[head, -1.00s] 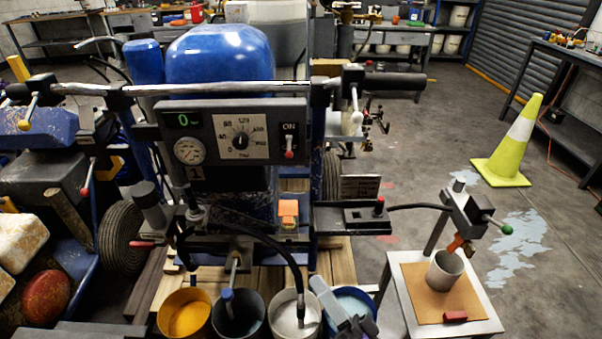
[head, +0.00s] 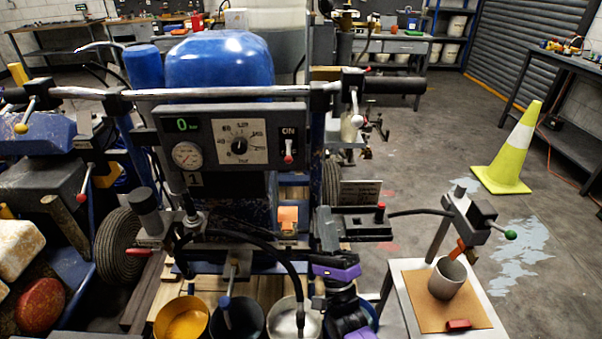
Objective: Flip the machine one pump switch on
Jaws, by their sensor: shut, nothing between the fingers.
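The machine one control panel (head: 232,148) is a dark box below the handlebar, marked 1. It has a green display reading 0, a round gauge, a dial and a pump switch. The pump switch (head: 288,152) sits at the panel's right under an ON label. Its lever has a red tip and points down. My gripper (head: 326,212) is shut and empty, dark and pointing up, below and to the right of the switch and apart from it. Its fingertips are hard to make out against the dark machine parts.
A black hose (head: 270,245) curves in front of the machine to the buckets below. A small black box with a red knob (head: 379,209) is right of my gripper. The handlebar (head: 220,92) runs above the panel. A yellow cone (head: 508,150) stands at the right.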

